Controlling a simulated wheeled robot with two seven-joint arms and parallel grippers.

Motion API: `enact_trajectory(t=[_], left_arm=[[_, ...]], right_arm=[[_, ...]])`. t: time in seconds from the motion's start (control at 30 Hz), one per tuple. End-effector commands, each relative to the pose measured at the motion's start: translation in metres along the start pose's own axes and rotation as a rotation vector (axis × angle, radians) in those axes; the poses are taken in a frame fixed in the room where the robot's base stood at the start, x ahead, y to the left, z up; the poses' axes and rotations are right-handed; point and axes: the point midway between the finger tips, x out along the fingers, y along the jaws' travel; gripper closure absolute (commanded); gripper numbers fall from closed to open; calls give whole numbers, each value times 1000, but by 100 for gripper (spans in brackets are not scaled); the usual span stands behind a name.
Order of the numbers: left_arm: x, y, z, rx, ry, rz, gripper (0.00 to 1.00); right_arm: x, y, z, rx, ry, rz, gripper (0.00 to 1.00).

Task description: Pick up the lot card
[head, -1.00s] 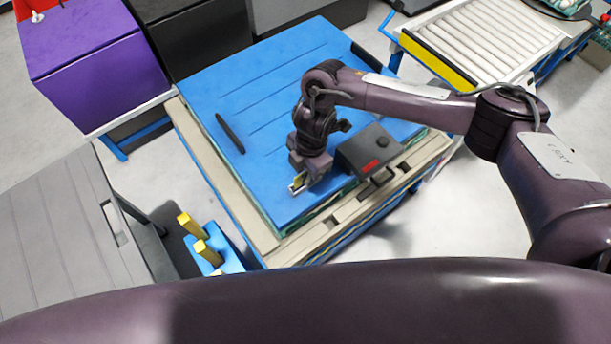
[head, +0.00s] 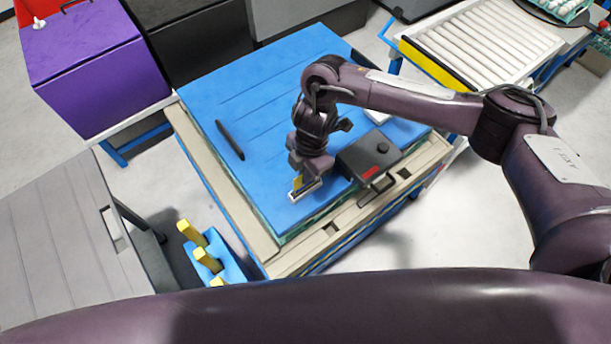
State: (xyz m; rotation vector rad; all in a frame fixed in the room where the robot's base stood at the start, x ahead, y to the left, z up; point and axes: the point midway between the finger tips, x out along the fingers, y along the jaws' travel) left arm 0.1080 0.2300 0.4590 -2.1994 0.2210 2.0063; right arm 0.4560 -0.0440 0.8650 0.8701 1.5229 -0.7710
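My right gripper (head: 303,192) points down at the blue top (head: 255,110) near its front corner. A small yellow piece and a pale edge show at its fingertips. I cannot tell whether these are finger parts or a held card, nor whether the fingers are open or shut. A small white flat patch (head: 377,116), possibly the lot card, lies on the blue top behind my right forearm and is partly hidden. My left gripper is not in view.
A dark box (head: 369,157) with a red label and handle sits right of the gripper. A black bar (head: 230,140) lies on the blue top. A purple box (head: 95,70), grey cabinet (head: 65,240), yellow-peg stand (head: 225,258) and roller conveyor (head: 480,45) surround it.

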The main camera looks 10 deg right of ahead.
Motion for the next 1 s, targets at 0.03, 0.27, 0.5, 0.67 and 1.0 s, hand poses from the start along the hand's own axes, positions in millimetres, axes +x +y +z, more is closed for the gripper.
enact_trajectory(t=[0.03,0.27,0.5,0.67,1.0], left_arm=[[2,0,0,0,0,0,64],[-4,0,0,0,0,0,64],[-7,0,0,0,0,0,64],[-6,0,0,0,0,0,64],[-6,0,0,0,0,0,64]], right_arm=[[-9,1,0,-1,-1,4,100],[-67,2,-6,-4,-7,7,100],[-120,1,-13,-3,-6,6,100],[-146,1,-17,-2,-4,4,100],[-173,0,-21,0,-1,0,100]])
